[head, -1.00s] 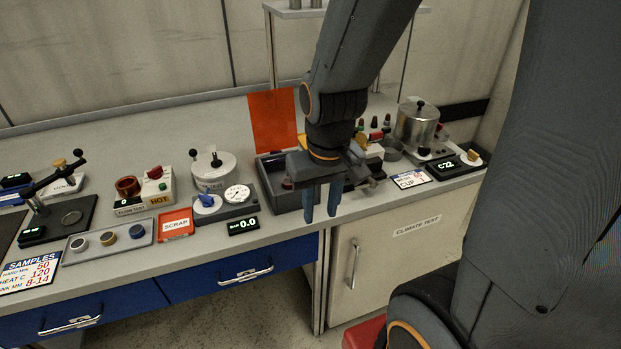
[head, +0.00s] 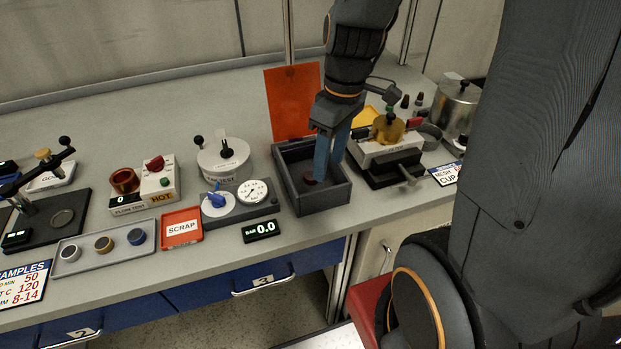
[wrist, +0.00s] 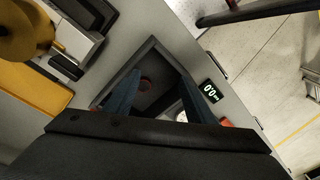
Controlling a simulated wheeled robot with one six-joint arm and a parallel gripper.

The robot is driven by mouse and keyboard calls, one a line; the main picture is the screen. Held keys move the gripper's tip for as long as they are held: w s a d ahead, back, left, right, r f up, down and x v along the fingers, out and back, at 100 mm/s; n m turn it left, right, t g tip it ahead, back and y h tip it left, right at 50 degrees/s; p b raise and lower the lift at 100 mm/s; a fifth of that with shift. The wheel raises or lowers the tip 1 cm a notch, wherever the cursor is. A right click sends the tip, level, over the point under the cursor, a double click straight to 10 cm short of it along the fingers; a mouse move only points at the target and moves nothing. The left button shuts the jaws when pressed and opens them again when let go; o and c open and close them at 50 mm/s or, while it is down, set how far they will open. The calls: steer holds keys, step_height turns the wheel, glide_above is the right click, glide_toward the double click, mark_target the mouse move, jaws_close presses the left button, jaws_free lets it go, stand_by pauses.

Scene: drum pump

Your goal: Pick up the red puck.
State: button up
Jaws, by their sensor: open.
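The red puck (head: 309,178) lies on the floor of a dark grey open box (head: 322,203) on the bench; it looks small and dark red. My gripper (head: 324,172) points down over the box, its blue fingers overlapping the box and close to the puck in the head view. In the wrist view the puck (wrist: 145,83) shows on the box floor between the two blue fingers (wrist: 152,95), which are apart. The gripper is open and empty. How high the fingertips are above the puck I cannot tell exactly.
An orange sheet (head: 292,100) stands behind the box. A gauge unit (head: 240,200) is to its left, and a grey machine with a yellow part (head: 388,150) is to its right. A red scrap tray (head: 181,228) and a sample tray (head: 103,246) lie farther left.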

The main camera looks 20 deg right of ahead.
steer(key=w+n, duration=0.2)
steer(key=n, duration=0.1)
steer(key=n+y+b, duration=0.3)
steer(key=n, duration=0.6)
glide_toward(312, 175)
steer(key=shift+g, duration=0.3)
steer(key=shift+w+p+x, duration=0.2)
steer(key=shift+p+x, duration=1.1)
steer(key=shift+x, duration=2.65)
steer(key=c, duration=1.1)
steer(key=shift+r, duration=6.5)
